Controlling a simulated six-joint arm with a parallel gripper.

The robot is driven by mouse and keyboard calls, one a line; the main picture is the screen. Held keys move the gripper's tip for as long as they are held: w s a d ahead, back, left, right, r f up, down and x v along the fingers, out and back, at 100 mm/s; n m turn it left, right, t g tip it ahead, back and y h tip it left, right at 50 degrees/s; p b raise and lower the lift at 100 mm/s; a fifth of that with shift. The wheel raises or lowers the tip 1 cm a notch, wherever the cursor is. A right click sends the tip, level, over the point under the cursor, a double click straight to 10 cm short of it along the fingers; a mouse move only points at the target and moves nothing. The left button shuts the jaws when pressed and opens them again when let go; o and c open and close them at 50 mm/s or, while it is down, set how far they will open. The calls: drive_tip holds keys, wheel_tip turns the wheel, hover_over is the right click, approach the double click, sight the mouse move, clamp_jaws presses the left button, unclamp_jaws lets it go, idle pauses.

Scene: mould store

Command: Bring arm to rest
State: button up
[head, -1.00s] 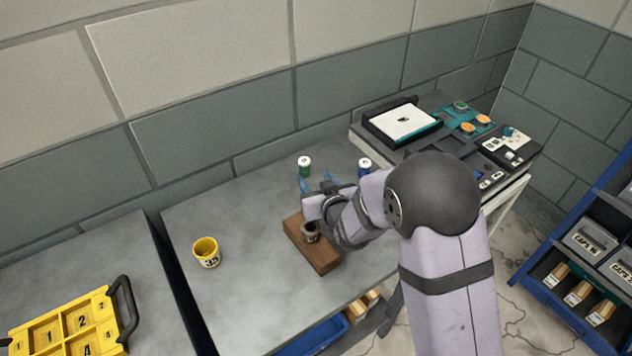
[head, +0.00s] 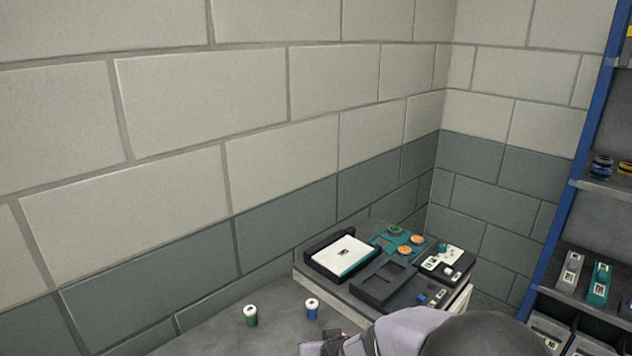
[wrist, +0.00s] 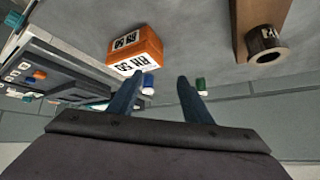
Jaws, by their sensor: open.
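My gripper (wrist: 159,80) shows in the wrist view with its two blue fingers apart and nothing between them. In the head view only my wrist and lavender arm show at the bottom edge; the fingers are out of sight there. In the wrist view, an orange box (wrist: 136,49) with a white label lies beyond the left finger.
A green jar (head: 250,316) and a blue jar (head: 312,309) stand on the grey table (head: 215,335) close to my wrist. A side stand at right holds a white-topped tray (head: 343,253) and dark trays. A blue-framed shelf (head: 560,215) is far right.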

drive_tip(key=s+d+f+g+h, duration=0.1)
drive_tip(key=s+d+g, duration=0.1)
drive_tip(key=s+d, duration=0.2)
drive_tip(key=s+d+f+m+g+b, duration=0.1)
drive_tip(key=s+d+g, duration=0.2)
drive_tip(key=s, duration=0.8)
drive_tip(key=s+d+f+g+h, duration=0.1)
drive_tip(key=s+d+g, duration=0.2)
drive_tip(key=s+d, duration=0.4)
drive_tip(key=shift+s+f+m+h+b, duration=0.3)
drive_tip(key=shift+s+m+b, duration=0.1)
drive_tip(key=shift+s, duration=0.1)
